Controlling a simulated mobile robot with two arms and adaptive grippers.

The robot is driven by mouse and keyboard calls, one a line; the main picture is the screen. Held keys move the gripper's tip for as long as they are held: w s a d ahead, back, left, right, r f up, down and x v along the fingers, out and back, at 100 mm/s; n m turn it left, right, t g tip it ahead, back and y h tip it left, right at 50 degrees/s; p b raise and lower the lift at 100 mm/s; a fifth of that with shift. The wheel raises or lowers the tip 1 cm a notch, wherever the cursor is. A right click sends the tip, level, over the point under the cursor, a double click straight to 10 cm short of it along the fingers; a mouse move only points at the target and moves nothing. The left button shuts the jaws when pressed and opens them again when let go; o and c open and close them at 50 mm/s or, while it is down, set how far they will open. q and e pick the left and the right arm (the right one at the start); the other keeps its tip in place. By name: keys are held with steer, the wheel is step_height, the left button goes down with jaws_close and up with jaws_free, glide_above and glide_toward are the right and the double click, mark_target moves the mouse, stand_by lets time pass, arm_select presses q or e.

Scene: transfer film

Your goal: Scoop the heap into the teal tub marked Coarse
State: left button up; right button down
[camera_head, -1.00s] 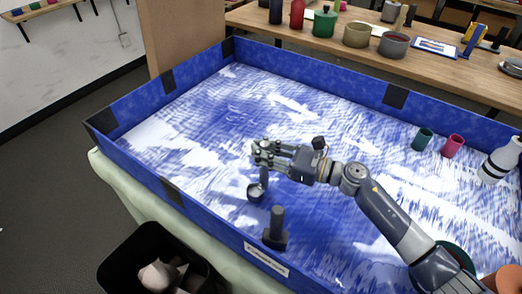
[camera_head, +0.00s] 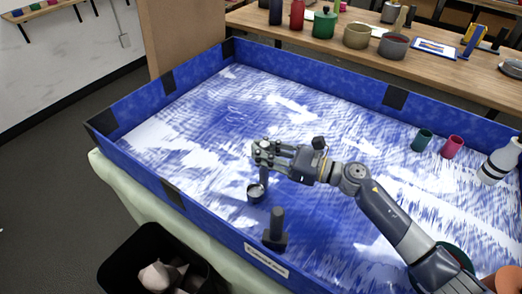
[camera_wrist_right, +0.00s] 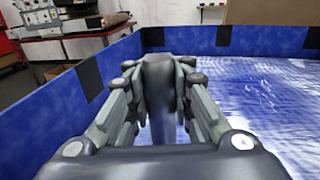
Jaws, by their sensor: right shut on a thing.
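My right gripper (camera_head: 266,152) is over the blue and white tray floor, shut on the handle of a scoop (camera_head: 257,192). The small round bowl hangs below the fingers, just above or on the floor; I cannot tell which. In the right wrist view the dark handle (camera_wrist_right: 158,85) stands between the fingers. A dark teal-green rim (camera_head: 462,252) shows behind my right forearm, mostly hidden; no marking is readable on it. A small teal cup (camera_head: 422,140) stands at the right. I cannot make out a heap. My left gripper is not in view.
Blue walls (camera_head: 145,97) enclose the tray. A dark block with an upright post (camera_head: 275,230) stands near the front wall. A crimson cup (camera_head: 452,147), a white bottle (camera_head: 500,160) and an orange thing (camera_head: 505,280) are at right. A black bin (camera_head: 150,250) stands outside.

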step_height(320, 180, up, 15)
steer(key=p, duration=1)
steer(key=shift+r, duration=0.2)
steer(key=shift+d, duration=0.1)
